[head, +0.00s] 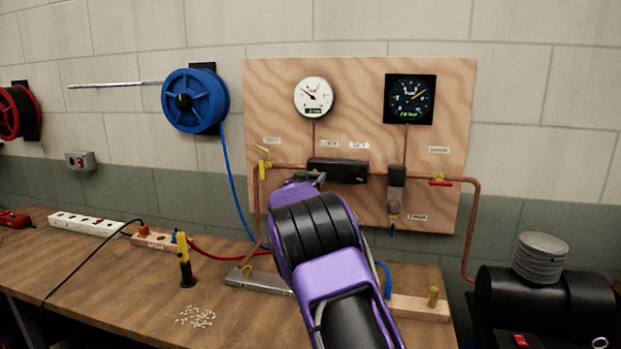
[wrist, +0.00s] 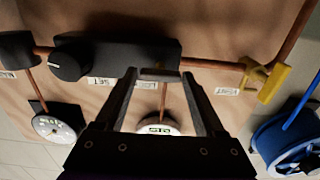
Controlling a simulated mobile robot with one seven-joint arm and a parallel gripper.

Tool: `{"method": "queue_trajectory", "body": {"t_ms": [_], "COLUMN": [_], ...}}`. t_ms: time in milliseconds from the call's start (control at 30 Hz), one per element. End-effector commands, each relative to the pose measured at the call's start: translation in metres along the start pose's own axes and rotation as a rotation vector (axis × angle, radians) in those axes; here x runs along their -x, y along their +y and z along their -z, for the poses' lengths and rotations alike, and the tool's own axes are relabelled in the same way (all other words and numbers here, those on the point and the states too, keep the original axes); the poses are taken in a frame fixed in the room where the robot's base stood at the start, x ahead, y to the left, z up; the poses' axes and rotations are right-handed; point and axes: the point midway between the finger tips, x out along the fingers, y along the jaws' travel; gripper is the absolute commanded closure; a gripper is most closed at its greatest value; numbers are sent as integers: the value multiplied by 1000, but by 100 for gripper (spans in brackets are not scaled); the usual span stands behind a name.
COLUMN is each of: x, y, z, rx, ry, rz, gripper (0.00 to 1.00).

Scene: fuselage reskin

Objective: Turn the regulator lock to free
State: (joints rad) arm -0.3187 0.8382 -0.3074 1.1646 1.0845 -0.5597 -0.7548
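The black regulator block (head: 338,170) is mounted on the plywood board, on the copper pipe. In the wrist view, which shows the board upside down, the block (wrist: 120,57) has a round knob (wrist: 70,63) near the SET label (wrist: 102,82). A small grey bar (wrist: 160,74), perhaps the lock, sits near the LOCK label (wrist: 147,85). My gripper (wrist: 160,77) has its fingers apart, one on each side of this bar; I cannot tell whether they touch it. In the head view my gripper (head: 312,178) is at the block's left end, mostly hidden by my purple arm.
A white gauge (head: 313,97) and a black gauge (head: 410,99) hang above. A yellow valve (head: 263,160) is left of the block, a red-handled valve (head: 440,182) right. A yellow-black tool (head: 186,262) stands on the bench (head: 110,285). A blue reel (head: 194,100) hangs left.

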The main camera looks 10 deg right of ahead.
Motion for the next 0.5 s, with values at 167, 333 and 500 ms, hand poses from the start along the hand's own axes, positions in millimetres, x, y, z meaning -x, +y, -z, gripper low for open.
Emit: {"method": "queue_trajectory", "body": {"t_ms": [167, 333, 500], "x": [0, 0, 0], "y": [0, 0, 0], "z": [0, 0, 0], "rx": [0, 0, -10], "ry": [0, 0, 0], "rz": [0, 0, -1], "gripper": [63, 91, 91]}}
